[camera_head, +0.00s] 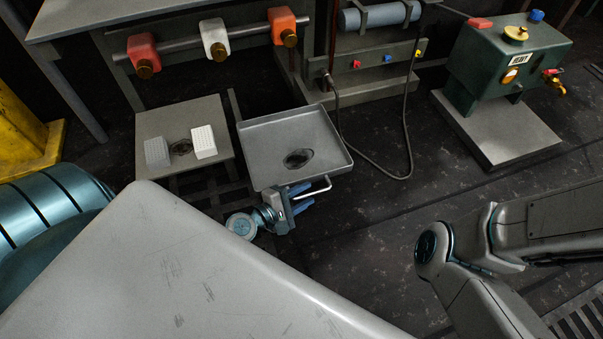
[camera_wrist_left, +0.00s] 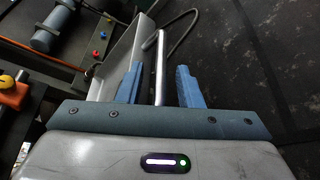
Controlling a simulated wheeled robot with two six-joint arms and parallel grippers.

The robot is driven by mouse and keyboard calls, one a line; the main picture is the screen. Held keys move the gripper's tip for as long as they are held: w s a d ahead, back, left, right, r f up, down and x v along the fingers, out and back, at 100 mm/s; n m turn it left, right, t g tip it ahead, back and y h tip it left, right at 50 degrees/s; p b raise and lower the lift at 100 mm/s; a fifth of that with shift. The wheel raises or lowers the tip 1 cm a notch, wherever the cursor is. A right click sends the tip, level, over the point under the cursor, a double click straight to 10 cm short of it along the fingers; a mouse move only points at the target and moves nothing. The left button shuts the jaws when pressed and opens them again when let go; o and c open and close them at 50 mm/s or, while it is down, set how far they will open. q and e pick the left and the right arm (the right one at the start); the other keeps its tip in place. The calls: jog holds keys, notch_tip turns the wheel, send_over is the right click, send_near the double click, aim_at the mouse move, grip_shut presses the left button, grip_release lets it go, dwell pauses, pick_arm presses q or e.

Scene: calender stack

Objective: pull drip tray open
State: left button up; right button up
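The drip tray (camera_head: 262,140) is a shallow grey metal tray with raised rims and a dark stain inside, below the pipe rack in the head view. Its pale bar handle (camera_head: 318,192) sticks out at the near right side. My left gripper (camera_head: 304,197) is at the handle, with its blue fingers parted. In the left wrist view the handle bar (camera_wrist_left: 160,72) runs between the two open fingers (camera_wrist_left: 157,84), with a visible gap to each. The tray wall (camera_wrist_left: 122,62) rises behind the left finger there. My right arm shows, but its gripper is out of view.
A green machine (camera_head: 508,62) stands on a pale base at the back right. A hose (camera_head: 408,130) loops right of the tray. Dark floor (camera_head: 360,215) lies clear in front of it.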

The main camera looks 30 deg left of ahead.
pick_arm(q)
jog(key=shift+s+a+r, duration=0.1)
jog(key=shift+s+a, duration=0.1)
jog(key=shift+s, duration=0.3)
jog(key=b+v, duration=0.2)
jog(key=v, duration=0.7)
jog(key=shift+s+b, duration=0.3)
jog(key=shift+b, duration=0.1)
jog(key=shift+r, duration=0.1)
